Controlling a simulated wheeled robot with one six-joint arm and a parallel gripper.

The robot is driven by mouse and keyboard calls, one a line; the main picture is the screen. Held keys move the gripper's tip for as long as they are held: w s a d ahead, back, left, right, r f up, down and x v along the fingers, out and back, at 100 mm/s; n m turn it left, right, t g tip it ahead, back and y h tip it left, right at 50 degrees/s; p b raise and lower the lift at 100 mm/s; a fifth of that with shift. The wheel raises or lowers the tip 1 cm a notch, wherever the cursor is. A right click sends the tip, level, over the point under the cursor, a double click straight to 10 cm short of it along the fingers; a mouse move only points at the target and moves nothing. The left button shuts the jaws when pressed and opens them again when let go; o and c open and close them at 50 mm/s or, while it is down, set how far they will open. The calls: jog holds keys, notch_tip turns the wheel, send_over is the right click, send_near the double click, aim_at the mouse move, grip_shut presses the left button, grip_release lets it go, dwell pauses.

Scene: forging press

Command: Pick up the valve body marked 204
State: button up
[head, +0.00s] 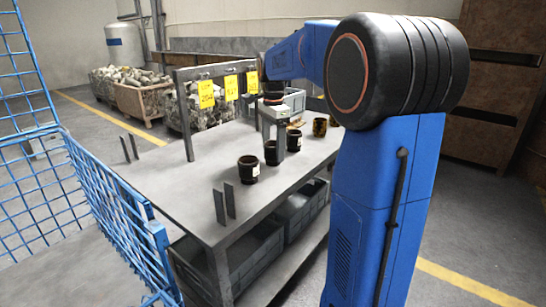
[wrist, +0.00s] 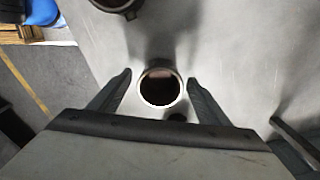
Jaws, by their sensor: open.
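Several dark, cup-like valve bodies stand upright in a row on the grey table (head: 190,185). Labels on the bodies are too small to read. In the wrist view my gripper (wrist: 157,79) is open, pointing down, with one finger on each side of a round, hollow valve body (wrist: 160,102). The fingers look apart from its rim. Part of a second body (wrist: 118,4) shows at the top edge.
Yellow signs hang from a grey frame on the table; the left sign (head: 206,94) seems to read 204. Upright metal plates (head: 224,203) stand near the front edge. Blue mesh fencing (head: 115,215) borders the left side.

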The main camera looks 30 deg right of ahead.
jog(key=shift+f, duration=1)
jog(key=c, duration=1.4)
jog(key=shift+c, duration=0.2)
